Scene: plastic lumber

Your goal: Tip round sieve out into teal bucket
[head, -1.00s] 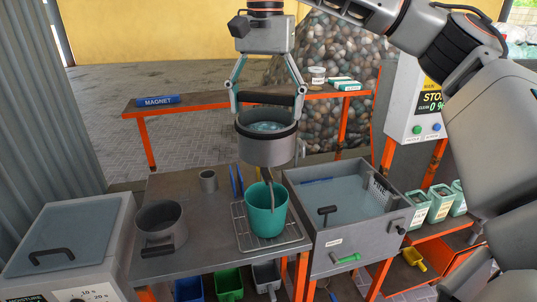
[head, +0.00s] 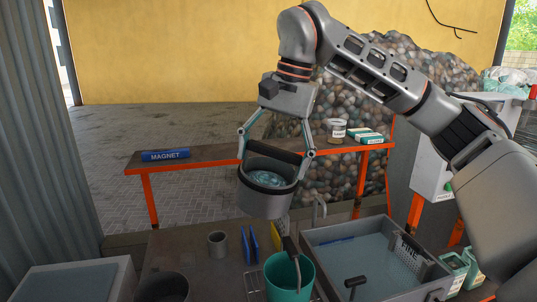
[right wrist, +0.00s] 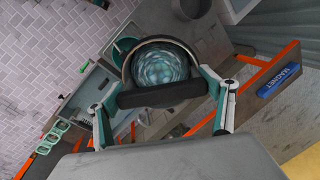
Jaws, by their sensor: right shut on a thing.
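My right gripper (head: 277,152) is shut on the dark bar handle of the round sieve (head: 265,206), a grey drum with a dark rim. The sieve hangs in the air, tilted slightly down to the right, with pale teal pieces visible inside. In the right wrist view the gripper (right wrist: 162,98) spans the handle, and the sieve (right wrist: 127,68) is beyond it. The teal bucket (head: 290,280) stands upright below and slightly right of the sieve, cut by the lower edge of the head view. My left gripper is out of view.
A grey basin (head: 325,238) with liquid is right of the bucket. A small grey cup (head: 217,244) and blue plates (head: 250,242) stand left of it. Behind is an orange-framed bench (head: 210,160) with a blue magnet bar (head: 165,155). Another grey pot (head: 165,287) is at lower left.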

